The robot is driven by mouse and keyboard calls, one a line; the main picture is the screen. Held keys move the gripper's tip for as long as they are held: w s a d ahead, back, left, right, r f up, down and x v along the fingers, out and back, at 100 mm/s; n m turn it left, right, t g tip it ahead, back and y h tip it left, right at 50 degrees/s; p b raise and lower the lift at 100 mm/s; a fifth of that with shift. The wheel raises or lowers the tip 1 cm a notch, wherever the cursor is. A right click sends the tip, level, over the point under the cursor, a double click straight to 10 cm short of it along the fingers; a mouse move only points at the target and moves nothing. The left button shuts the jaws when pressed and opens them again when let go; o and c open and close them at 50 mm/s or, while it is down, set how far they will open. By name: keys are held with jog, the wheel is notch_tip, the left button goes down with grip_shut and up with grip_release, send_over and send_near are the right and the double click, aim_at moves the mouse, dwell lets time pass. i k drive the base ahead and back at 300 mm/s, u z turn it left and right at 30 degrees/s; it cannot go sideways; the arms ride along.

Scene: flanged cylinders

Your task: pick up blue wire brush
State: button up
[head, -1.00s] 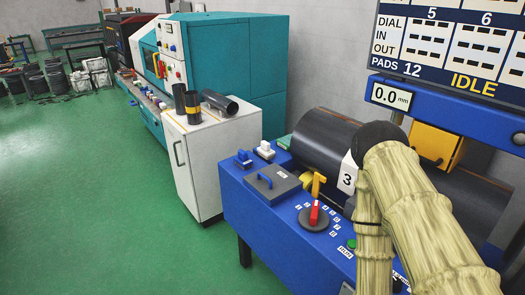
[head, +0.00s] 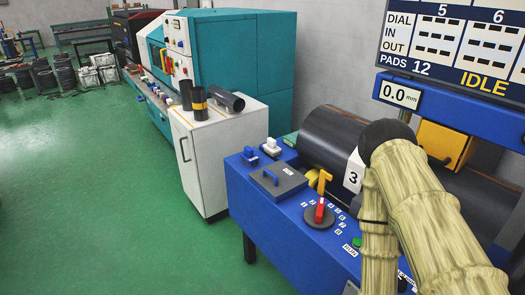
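A small blue block-shaped thing with a raised top (head: 249,155), which looks like the blue wire brush, sits at the far left corner of the blue machine bench (head: 262,225). It is small in the head view, and its bristles cannot be made out. A similar white one (head: 271,147) stands just right of it. My arm, in a beige sleeve, rises at the right of the head view, well apart from the blue thing. My gripper is not in view.
A large dark cylinder (head: 328,138) lies behind. Dark tubes (head: 200,99) stand on a white cabinet (head: 212,160). Green floor at left is clear.

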aim_at(248, 156)
jog(key=u, duration=0.75)
jog(key=k, duration=1.05)
jog(key=u, duration=1.2)
jog(key=i, duration=1.75)
jog(key=z, duration=1.6)
jog(key=i, duration=0.8)
jog(key=z, duration=0.85)
